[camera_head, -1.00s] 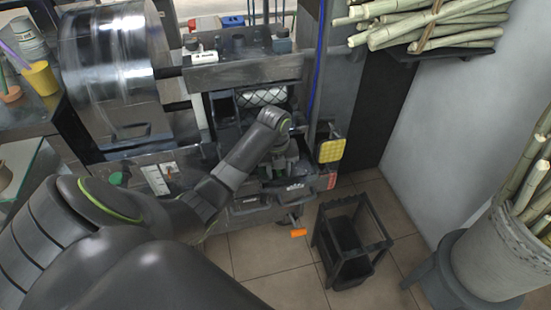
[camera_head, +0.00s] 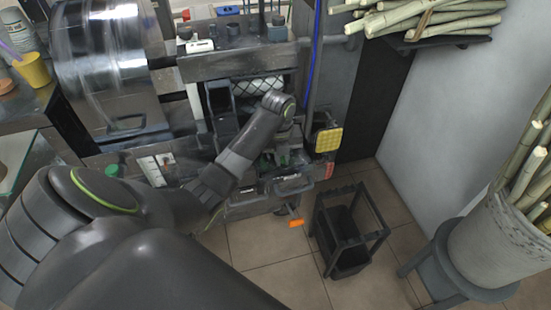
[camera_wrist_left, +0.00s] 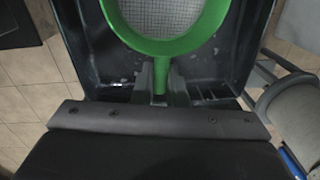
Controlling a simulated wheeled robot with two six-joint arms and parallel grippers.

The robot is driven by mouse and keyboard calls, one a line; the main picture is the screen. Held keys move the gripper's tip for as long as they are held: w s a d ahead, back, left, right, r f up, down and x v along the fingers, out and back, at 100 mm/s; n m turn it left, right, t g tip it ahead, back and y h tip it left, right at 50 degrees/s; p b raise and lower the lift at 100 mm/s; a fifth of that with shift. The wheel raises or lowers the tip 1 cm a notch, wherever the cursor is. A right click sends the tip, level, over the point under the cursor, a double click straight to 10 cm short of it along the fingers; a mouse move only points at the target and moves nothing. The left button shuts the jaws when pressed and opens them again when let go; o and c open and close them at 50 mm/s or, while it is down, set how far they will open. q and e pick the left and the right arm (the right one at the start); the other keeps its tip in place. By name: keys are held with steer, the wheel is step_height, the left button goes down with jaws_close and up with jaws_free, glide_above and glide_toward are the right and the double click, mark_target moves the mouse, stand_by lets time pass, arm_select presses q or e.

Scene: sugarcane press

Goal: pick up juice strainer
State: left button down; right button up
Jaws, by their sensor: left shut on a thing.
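The juice strainer is green with a round rim and a pale mesh. In the left wrist view its rim (camera_wrist_left: 168,40) and straight handle (camera_wrist_left: 161,76) show over a black bin or tray (camera_wrist_left: 90,50). My left gripper (camera_wrist_left: 160,88) is shut on the strainer's handle, with one finger on each side of it. In the head view my left gripper (camera_head: 283,152) reaches down to the front of the press, and only a bit of green shows around it. The top of the rim is cut off in the wrist view. My right gripper is not in view.
A yellow panel (camera_head: 327,140) and an orange piece (camera_head: 296,223) stick out nearby. A dark stand (camera_head: 345,232) is on the tiled floor. A bucket of cane (camera_head: 498,245) on a stool is at right.

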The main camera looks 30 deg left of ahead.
arm_select(q)
steer(key=shift+w+d+f, duration=0.1)
steer(key=shift+w+d, duration=0.5)
steer(key=shift+d, duration=0.35)
step_height(320, 180, up, 14)
steer(key=p, duration=0.9)
steer(key=shift+s+f, duration=0.1)
